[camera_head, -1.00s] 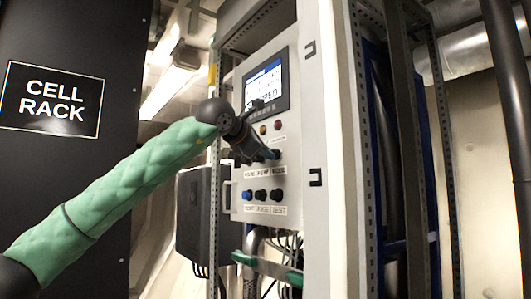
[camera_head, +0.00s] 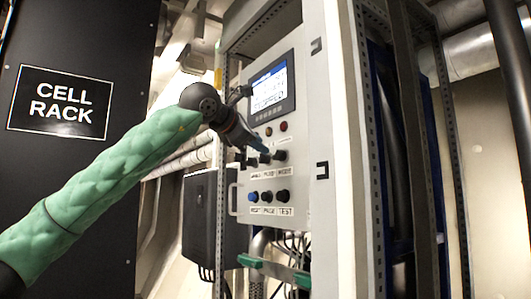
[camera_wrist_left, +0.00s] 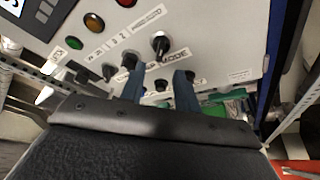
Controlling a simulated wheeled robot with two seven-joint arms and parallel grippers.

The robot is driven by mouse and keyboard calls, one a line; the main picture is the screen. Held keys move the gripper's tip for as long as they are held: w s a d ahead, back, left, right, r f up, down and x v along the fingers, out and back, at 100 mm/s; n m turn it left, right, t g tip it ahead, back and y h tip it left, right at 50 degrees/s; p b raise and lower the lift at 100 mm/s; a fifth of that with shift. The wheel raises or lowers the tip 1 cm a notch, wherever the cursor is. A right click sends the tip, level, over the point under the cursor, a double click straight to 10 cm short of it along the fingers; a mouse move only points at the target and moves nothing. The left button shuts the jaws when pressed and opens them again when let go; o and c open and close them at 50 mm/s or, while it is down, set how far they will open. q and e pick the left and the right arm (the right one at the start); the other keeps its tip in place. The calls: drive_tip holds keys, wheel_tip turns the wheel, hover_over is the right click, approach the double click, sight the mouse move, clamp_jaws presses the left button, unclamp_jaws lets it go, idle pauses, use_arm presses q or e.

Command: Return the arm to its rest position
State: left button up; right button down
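My left gripper (camera_head: 256,146) is in front of the control panel (camera_head: 310,190), close to the upper row of dark knobs (camera_head: 265,158). In the left wrist view its two blue fingers (camera_wrist_left: 160,78) are apart with nothing held between them. A black selector knob (camera_wrist_left: 160,43) with a pale pointer shows beyond the fingertips, apart from them. My left arm is stretched out from the lower left. My right gripper is not in view.
The panel carries a lit screen (camera_head: 268,85), indicator lamps and a lower row of buttons (camera_head: 268,196). The black cell rack (camera_head: 110,170) stands left. A metal frame (camera_head: 405,150) stands right.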

use_arm(q)
drive_tip(key=shift+s+a+r, duration=0.15)
drive_tip(key=shift+s+a, duration=0.2)
drive_tip(key=shift+s, duration=0.15)
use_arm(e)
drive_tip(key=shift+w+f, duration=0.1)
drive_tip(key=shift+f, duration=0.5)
